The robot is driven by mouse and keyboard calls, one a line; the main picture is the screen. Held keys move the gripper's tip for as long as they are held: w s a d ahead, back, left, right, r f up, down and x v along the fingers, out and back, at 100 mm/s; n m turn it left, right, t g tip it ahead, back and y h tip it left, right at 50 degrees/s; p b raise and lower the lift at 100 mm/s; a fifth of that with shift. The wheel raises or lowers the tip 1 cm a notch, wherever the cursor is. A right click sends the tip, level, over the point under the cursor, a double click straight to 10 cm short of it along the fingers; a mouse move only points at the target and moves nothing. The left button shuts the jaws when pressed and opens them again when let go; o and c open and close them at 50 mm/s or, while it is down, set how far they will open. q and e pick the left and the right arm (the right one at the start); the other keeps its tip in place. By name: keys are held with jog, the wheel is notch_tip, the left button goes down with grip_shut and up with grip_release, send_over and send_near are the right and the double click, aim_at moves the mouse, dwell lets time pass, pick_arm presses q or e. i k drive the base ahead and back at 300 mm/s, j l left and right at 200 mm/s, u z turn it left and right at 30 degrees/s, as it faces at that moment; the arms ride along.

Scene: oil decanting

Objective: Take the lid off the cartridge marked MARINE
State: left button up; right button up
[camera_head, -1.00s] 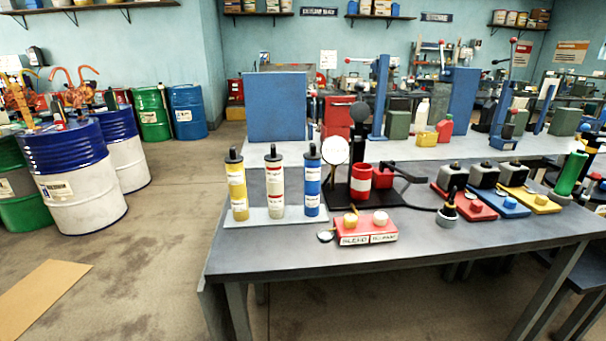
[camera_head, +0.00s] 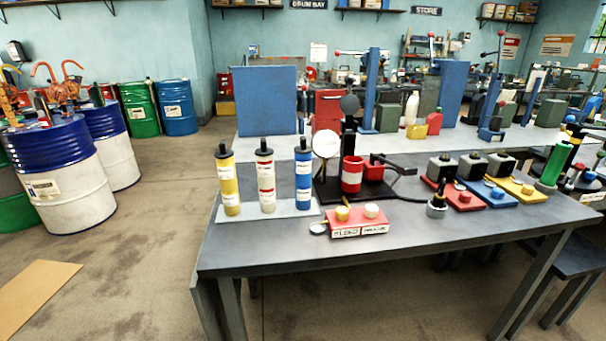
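Three upright cartridges stand in a row on a pale grey plate (camera_head: 240,213) at the left of the near bench: a yellow one (camera_head: 229,186), a white and red one (camera_head: 266,183) and a blue one (camera_head: 303,187). Each has a black knobbed lid on top: the yellow one's lid (camera_head: 223,151), the white and red one's lid (camera_head: 263,147) and the blue one's lid (camera_head: 303,145). Their labels are too small to read, so I cannot tell which is marked MARINE. Neither of my grippers is in view.
The grey bench (camera_head: 270,250) has clear room along its front left. Drums (camera_head: 60,170) stand at far left.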

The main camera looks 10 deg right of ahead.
aim_at(303, 149)
jog(key=l+u, duration=0.1)
jog(key=u, duration=0.3)
jog(key=l+u, duration=0.15)
jog(key=u, duration=0.25)
jog(key=l+u, duration=0.15)
jog(key=u, duration=0.2)
jog(key=l+u, duration=0.1)
jog(key=u, duration=0.3)
jog(key=k+l+u, duration=0.4)
jog(key=k+l, duration=0.15)
jog(key=l, duration=0.4)
jog(key=k+l+u, duration=0.45)
jog(key=k+l, duration=0.45)
jog(key=l, duration=0.15)
